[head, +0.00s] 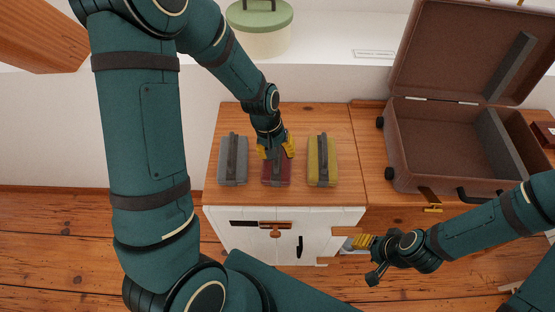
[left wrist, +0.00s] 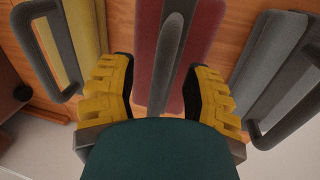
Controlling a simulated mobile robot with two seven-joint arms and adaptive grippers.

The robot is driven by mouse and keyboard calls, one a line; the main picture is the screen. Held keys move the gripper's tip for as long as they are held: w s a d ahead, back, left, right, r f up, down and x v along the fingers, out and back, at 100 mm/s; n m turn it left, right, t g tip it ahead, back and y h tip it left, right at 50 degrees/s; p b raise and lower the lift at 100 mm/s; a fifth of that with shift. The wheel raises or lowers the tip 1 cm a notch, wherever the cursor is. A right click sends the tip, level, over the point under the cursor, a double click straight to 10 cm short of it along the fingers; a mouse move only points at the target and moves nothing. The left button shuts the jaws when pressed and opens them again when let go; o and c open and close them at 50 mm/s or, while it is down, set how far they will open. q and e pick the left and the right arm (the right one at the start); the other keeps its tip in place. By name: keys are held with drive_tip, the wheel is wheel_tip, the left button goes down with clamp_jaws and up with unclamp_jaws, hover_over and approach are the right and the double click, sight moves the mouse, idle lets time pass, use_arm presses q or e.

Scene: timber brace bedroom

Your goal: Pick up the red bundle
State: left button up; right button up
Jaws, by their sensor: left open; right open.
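The red bundle (head: 277,180) lies on the wooden cabinet top between a grey bundle (head: 233,172) and a yellow bundle (head: 321,172). My left gripper (head: 276,154) is over the far part of the red bundle, with its yellow fingers open. In the left wrist view the red bundle (left wrist: 196,40) and its dark grey handle (left wrist: 169,55) show between the open fingers (left wrist: 166,95). I cannot tell whether the fingers touch it. My right gripper (head: 362,242) is low at the front of the cabinet, away from the bundles, open and empty.
An open brown suitcase (head: 428,155) with a grey divider stands to the right. A white-sided cabinet (head: 240,222) holds the bundles on its wooden top (head: 345,130). A pale pot with a green lid (head: 259,16) stands on the white ledge behind.

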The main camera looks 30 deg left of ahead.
use_arm(q)
clamp_jaws()
drive_tip(key=shift+r, duration=0.15)
